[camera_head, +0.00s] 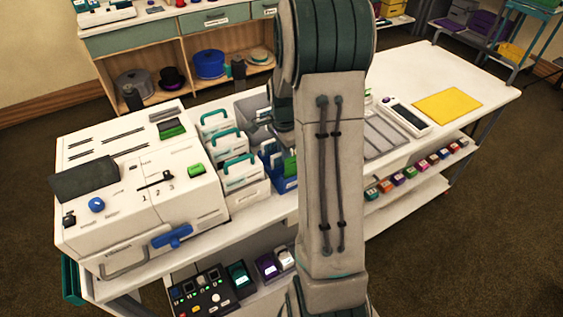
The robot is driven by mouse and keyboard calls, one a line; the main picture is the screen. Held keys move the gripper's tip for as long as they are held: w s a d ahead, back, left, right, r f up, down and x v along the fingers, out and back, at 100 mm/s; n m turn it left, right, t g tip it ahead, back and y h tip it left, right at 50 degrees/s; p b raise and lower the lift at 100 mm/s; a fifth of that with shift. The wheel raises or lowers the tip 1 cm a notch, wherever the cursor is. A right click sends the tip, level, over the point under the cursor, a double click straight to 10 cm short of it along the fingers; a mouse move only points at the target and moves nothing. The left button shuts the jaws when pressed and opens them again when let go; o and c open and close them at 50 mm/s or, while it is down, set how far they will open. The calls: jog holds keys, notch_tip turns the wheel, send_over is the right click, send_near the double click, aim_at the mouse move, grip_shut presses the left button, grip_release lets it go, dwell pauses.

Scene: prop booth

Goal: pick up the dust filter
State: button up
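I cannot tell for certain which thing is the dust filter. White box-like pieces with teal handles (238,169) stand in a row on the bench, right of a large white machine (140,190). A blue holder with upright cards or sheets (285,184) is beside them, partly behind my arm. My gripper (266,119) is mostly hidden behind my own arm, above the bench just behind and right of the handled pieces. Its fingers are too small and covered to tell whether they are open or hold anything.
The white bench (478,76) is fairly clear at its right end, with a yellow sheet (447,105) and a keypad device (408,117). A control box with buttons (203,295) sits on the lower shelf. A wooden shelf unit (187,50) stands behind.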

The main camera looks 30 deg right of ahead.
jog(key=shift+r, duration=0.1)
notch_tip(320, 180, up, 10)
jog(key=shift+f+b, duration=0.1)
jog(key=shift+b, duration=0.4)
